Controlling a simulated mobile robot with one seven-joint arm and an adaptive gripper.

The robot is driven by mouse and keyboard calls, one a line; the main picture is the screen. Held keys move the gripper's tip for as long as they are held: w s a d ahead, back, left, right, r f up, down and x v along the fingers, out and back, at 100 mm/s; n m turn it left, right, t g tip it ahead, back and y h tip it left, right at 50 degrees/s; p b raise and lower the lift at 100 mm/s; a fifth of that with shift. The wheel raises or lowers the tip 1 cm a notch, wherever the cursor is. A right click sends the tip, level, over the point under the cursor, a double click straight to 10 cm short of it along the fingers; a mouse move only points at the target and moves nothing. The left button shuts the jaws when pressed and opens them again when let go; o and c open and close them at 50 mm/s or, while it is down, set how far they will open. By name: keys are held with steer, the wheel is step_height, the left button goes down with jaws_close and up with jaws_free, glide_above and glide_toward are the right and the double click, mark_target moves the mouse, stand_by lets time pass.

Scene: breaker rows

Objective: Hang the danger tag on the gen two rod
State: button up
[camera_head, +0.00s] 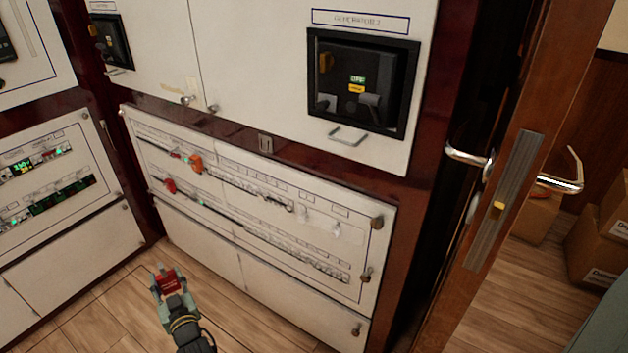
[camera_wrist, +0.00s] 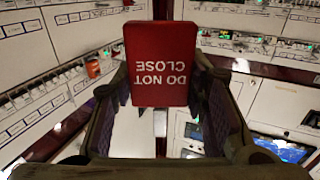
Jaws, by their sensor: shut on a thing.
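The danger tag (camera_wrist: 160,65) is a red plate with white "DO NOT CLOSE" lettering, upside down in the wrist view. My gripper (camera_head: 166,286) is shut on it, with a finger on either side; the tag also shows small and red in the head view (camera_head: 168,282). The gripper is low over the floor, in front of the lower cabinets. The generator 2 breaker (camera_head: 358,85) is a dark recessed box at upper right, under a label that reads like "GENERATOR 2". A small metal rod (camera_head: 348,136) sticks out below it, bare, well above and right of my gripper.
A lower breaker panel (camera_head: 330,235) with rows of switches and knobs on its right edge stands between. An orange piece (camera_head: 196,163) and a red piece (camera_head: 170,186) sit on it. An open wooden door (camera_head: 515,180) with lever handles stands at right. Floor around my gripper is clear.

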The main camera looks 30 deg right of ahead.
steer(key=w+d+r+m+h+b, duration=0.1)
steer(key=w+d+r+h, duration=0.15)
steer(key=r, duration=0.65)
steer(key=w+d+r+m+h+b, duration=0.1)
steer(key=d+r, duration=0.2)
steer(key=r, duration=0.6)
steer(key=s+d+r+m+g+h, duration=0.1)
steer(key=s+d+r+m+h, duration=0.1)
steer(key=d+r, duration=0.25)
steer(key=s+d+r+m+g+h, duration=0.1)
steer(key=s+d+r+m+h, duration=0.15)
steer(key=r, duration=0.35)
steer(key=s+d+r+m+g+h+b, duration=0.25)
steer(key=s+d+r+h, duration=0.25)
steer(key=s+d+r, duration=0.4)
steer(key=m+g+h+p, duration=0.2)
steer(key=m+g+h, duration=0.2)
steer(key=g, duration=0.3)
glide_toward(351, 151)
steer(key=shift+w+d+r, duration=0.7)
steer(key=shift+w+d, duration=0.1)
steer(key=shift+d, duration=1.55)
steer(key=shift+f+t+b, duration=0.25)
steer(key=shift+f+b, duration=0.35)
